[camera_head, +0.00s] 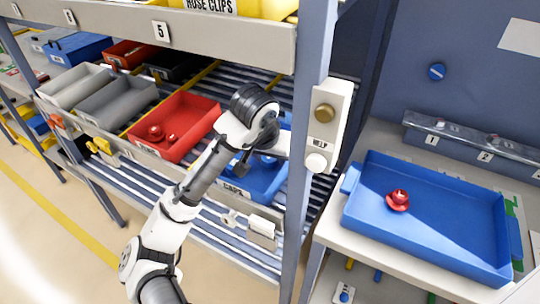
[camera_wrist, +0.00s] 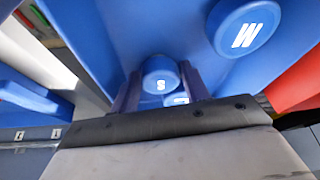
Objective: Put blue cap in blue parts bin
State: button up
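The blue parts bin (camera_head: 262,190), with a label reading "CAPS", sits on the rack just left of the upright post. My gripper (camera_head: 243,165) reaches down into it; its fingertips are mostly hidden in the head view. A blue cap (camera_head: 267,160) also shows beside my gripper in the head view.
A red bin (camera_head: 190,121) with red caps is left of the blue bin, then grey bins (camera_head: 118,102). The upright post (camera_head: 308,120) stands close on my gripper's right. Beyond it, a blue tray (camera_head: 450,222) holds a red cap (camera_head: 398,199) on a bench.

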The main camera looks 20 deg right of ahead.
jog(key=shift+r, duration=0.25)
jog(key=v, duration=0.5)
jog(key=shift+s+a, duration=0.2)
jog(key=s+a+b, duration=0.1)
jog(key=s+a, duration=0.6)
jog(key=s, duration=0.1)
jog(key=shift+s+a, duration=0.2)
jog(key=shift+s, duration=0.2)
jog(key=shift+d+f, duration=0.1)
